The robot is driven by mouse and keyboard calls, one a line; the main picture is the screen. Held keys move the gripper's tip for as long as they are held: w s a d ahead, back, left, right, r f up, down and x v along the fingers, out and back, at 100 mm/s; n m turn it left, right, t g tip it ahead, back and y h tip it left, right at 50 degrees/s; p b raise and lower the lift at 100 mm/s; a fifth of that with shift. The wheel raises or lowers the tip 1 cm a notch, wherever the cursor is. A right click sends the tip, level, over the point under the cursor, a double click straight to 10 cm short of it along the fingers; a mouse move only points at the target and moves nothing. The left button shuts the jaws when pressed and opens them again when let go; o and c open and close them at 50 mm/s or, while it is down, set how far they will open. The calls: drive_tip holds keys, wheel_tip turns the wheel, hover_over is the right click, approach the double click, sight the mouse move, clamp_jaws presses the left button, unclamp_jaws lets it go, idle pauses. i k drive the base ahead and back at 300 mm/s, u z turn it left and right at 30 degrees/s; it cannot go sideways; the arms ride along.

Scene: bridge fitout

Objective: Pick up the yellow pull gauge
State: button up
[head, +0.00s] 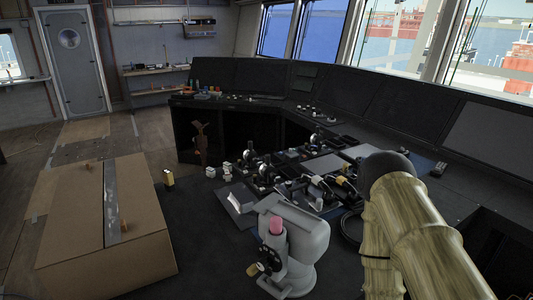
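A grey rounded wrist-like part with dark linkage, which appears to carry my gripper (266,252), is at the lower middle. It is to the right of the yellow item and nearer the camera, clearly apart from it. I cannot make out whether its fingers are apart or together.
A large cardboard box (75,225) is at the left. Small pale blocks (218,171) and cluttered dark fittings (300,180) lie right of the yellow item. A yellowish sleeved arm part fills the lower right. Dark worktop between the yellow item and grey part looks mostly bare.

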sight(169, 184)
drive_tip(key=k, duration=1.65)
drive_tip(key=u, duration=1.75)
drive_tip(key=i, duration=5.45)
